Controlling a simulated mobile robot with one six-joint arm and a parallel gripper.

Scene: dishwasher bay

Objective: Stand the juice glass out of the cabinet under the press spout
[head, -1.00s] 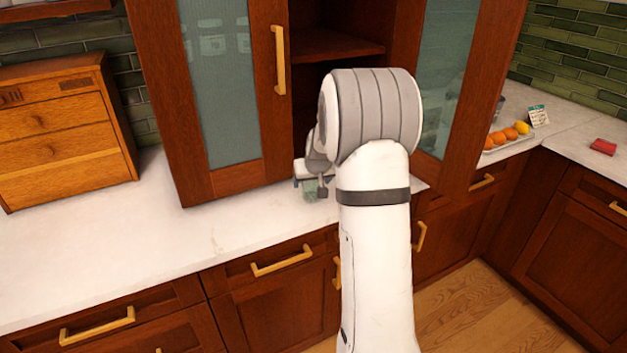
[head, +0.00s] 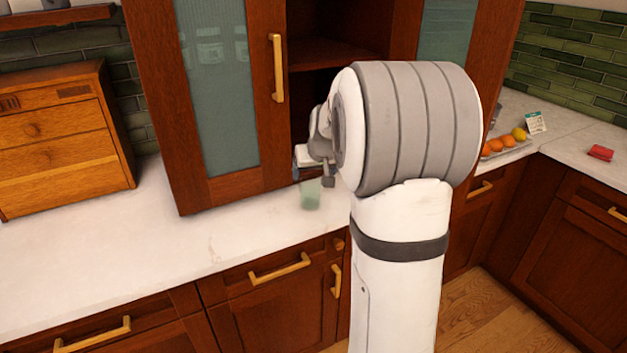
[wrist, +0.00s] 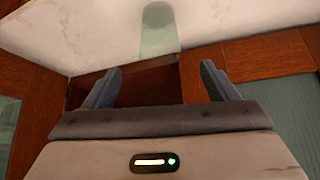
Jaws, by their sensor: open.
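The juice glass (head: 310,194), pale green and see-through, shows just below my gripper (head: 312,176) in the head view, against the white counter in front of the cabinet. In the wrist view the glass (wrist: 158,30) is beyond the fingertips, over the white surface, with a gap to both fingers. My gripper (wrist: 160,80) is open and nothing is between its fingers. The cabinet (head: 335,35) stands open in the middle, and my arm hides much of its lower inside. No press or spout can be made out.
A glass-paned cabinet door (head: 215,90) hangs left of my gripper. A wooden drawer box (head: 60,140) stands at left on the counter (head: 130,245). A tray of oranges and a lemon (head: 505,145), a small card (head: 536,122) and a red item (head: 600,153) are at right.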

